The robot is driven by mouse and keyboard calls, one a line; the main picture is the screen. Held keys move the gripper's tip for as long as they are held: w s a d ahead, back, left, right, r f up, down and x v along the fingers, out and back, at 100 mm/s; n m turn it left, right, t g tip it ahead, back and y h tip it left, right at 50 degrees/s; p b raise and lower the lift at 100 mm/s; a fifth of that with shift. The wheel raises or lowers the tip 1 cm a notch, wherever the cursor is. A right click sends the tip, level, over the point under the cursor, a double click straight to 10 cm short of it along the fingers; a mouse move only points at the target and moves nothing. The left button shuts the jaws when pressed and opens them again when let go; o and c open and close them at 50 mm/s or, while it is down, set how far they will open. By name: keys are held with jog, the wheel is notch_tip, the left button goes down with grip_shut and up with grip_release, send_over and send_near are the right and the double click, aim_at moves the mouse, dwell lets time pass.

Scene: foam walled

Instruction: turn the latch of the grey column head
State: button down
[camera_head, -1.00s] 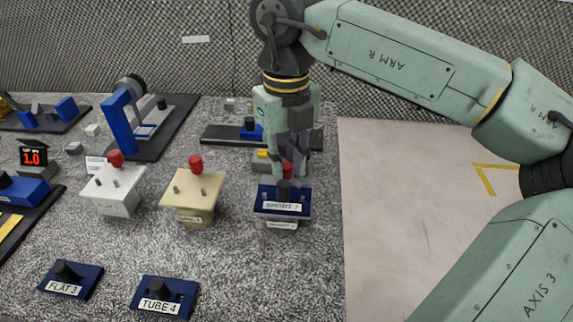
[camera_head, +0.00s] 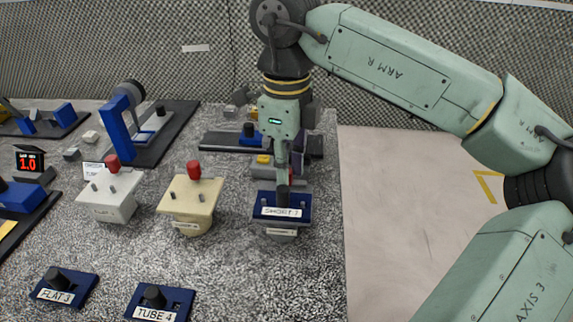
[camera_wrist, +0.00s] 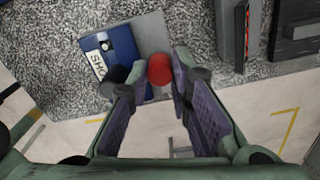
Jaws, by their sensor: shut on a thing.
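The grey column head (camera_head: 284,236) stands at the right of a row of three heads, with a blue plate (camera_head: 297,202) labelled "SHORT" on it. The plate's black knob (camera_wrist: 118,73) also shows in the wrist view. My gripper (camera_head: 285,178) points down at the back of this head. In the wrist view the red latch knob (camera_wrist: 159,69) sits between my fingertips (camera_wrist: 156,76), and the fingers are shut on it. In the head view my fingers hide most of the knob, so its angle cannot be read.
A cream head (camera_head: 190,202) and a white head (camera_head: 110,195), each with a red knob, stand to the left. Blue plates "TUBE 4" (camera_head: 160,301) and "FLAT 3" (camera_head: 65,287) lie in front. A dark fixture (camera_head: 222,141) lies behind. The pale floor (camera_head: 400,230) at right is clear.

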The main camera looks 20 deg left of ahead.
dwell(0.4)
jog(key=c, duration=1.5)
grip_release()
jog(key=shift+o, duration=0.2)
